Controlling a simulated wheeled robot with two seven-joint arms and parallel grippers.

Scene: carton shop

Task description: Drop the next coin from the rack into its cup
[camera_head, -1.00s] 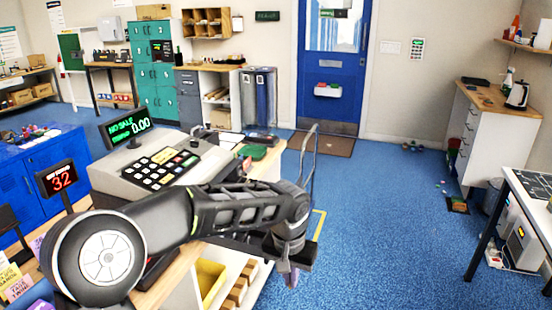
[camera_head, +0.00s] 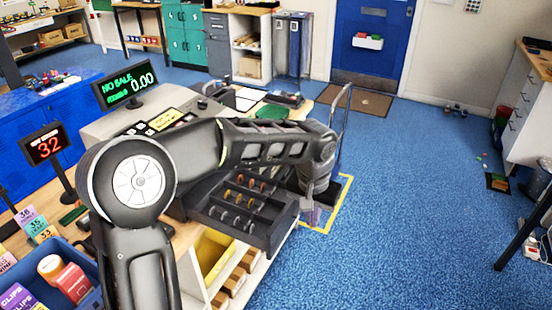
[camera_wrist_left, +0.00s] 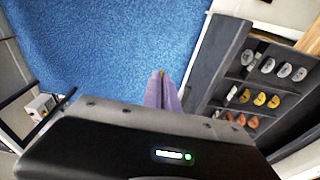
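The open cash drawer (camera_head: 265,238) holds the coin rack, with silver (camera_head: 224,215), gold (camera_head: 238,197) and copper coins (camera_head: 253,183) standing in separate rows. The rows also show at the right of the left wrist view, silver (camera_wrist_left: 283,69), gold (camera_wrist_left: 259,99) and copper (camera_wrist_left: 240,119). My left gripper (camera_head: 312,216) points down beside the drawer's right end, over the floor. Its purple fingers (camera_wrist_left: 161,90) are close together, with a small yellow edge between the tips that looks like a gold coin (camera_wrist_left: 162,72). I cannot clearly make out a cup. My right gripper is out of view.
The cash register (camera_head: 120,125) stands behind my left arm, with the "32" display (camera_head: 48,147) at left. A blue bin of boxes (camera_head: 90,300) is at lower left. A yellow tray (camera_head: 213,255) sits below the drawer.

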